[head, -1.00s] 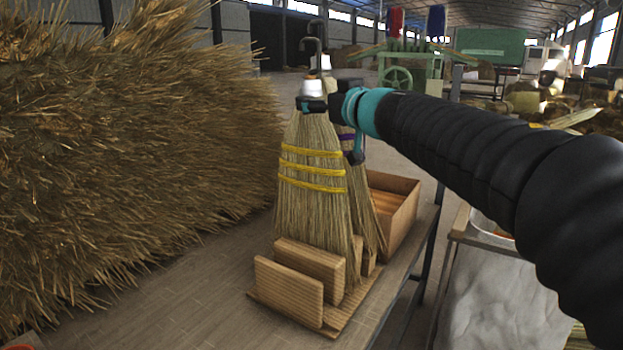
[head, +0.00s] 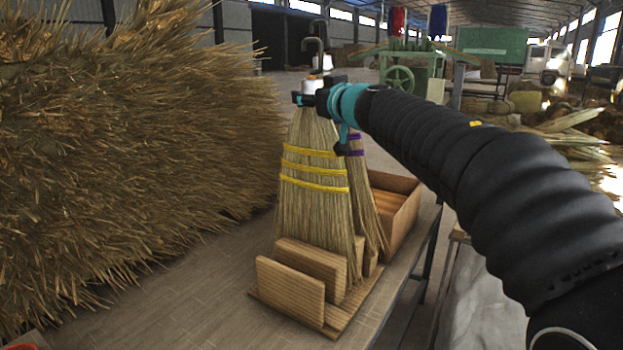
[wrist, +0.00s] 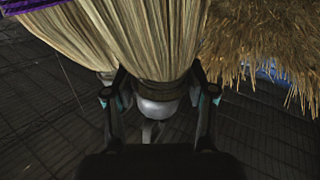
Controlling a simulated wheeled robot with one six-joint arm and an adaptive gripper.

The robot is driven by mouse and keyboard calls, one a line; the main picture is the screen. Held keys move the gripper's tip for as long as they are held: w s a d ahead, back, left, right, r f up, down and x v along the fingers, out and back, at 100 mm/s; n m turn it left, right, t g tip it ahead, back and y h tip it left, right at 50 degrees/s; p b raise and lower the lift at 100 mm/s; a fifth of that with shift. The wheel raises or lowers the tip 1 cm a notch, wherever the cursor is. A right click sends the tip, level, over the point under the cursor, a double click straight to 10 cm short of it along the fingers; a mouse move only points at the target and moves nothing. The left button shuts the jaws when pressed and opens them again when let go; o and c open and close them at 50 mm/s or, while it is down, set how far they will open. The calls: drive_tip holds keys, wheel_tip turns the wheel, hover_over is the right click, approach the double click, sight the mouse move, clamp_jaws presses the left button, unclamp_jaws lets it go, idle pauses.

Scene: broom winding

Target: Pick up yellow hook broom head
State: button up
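The yellow hook broom head (head: 312,200) stands upright in a wooden block stand (head: 290,293), its straw bound with yellow bands. Its white cap (head: 312,86) and grey hook are at the top. My gripper (head: 322,112) is at its neck, seen from the right. In the wrist view, the open fingers (wrist: 158,80) lie on both sides of the brown collar and white cap (wrist: 158,108); I cannot tell whether they touch it. A second broom head with a purple band (head: 355,143) stands just behind, partly hidden. Its purple band shows at the top left of the wrist view.
A large straw pile (head: 120,150) fills the left side. A wooden box (head: 395,215) stands right behind the brooms on the table (head: 190,285). A green machine (head: 412,65) stands farther back. The table surface left of the stand is clear.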

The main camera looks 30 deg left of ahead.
clamp_jaws()
drive_tip(key=shift+r, duration=0.1)
